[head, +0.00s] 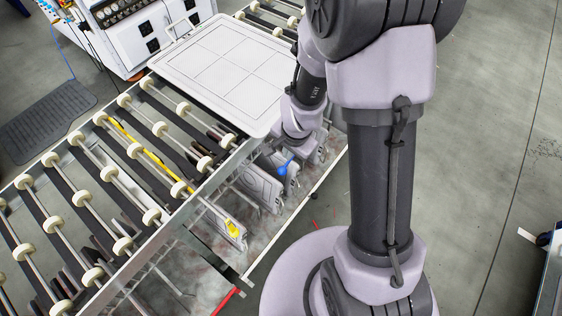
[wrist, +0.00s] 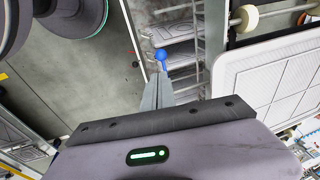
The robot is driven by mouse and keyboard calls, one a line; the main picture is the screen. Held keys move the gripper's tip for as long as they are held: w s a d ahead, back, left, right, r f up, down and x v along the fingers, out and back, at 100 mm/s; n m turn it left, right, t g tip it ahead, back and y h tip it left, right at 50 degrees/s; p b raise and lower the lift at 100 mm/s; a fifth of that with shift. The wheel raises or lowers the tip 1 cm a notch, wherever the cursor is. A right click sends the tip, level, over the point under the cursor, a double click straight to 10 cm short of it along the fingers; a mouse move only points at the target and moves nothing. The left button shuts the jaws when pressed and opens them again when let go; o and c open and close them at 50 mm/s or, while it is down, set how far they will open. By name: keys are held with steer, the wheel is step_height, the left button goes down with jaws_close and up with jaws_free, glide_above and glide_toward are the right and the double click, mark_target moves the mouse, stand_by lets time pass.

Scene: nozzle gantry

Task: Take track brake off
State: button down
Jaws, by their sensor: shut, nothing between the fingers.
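A blue ball knob (head: 283,170) shows on the side of the roller track, below my wrist; it also shows in the wrist view (wrist: 161,55), right at my fingertips. A yellow knob (head: 233,230) on a grey plate sits further along the same side, nearer the front. I cannot tell from the frames which knob belongs to the track brake. My gripper (wrist: 160,72) is shut and empty, its tips pointing at the blue knob. I cannot tell whether they touch it. In the head view my fingers are hidden or too small to make out.
The roller track (head: 105,185) carries a white panel with grid lines (head: 222,72) at its far end. A white machine (head: 150,30) stands behind, with a dark mat (head: 48,118) at left. Grey plates and rails lie under the track edge.

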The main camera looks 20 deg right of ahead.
mark_target(282, 170)
steer(key=b+x, duration=0.9)
steer(key=x, duration=0.5)
steer(key=shift+w+a+f+b, duration=0.1)
steer(key=shift+w+a+b, duration=0.05)
steer(key=shift+b, duration=0.2)
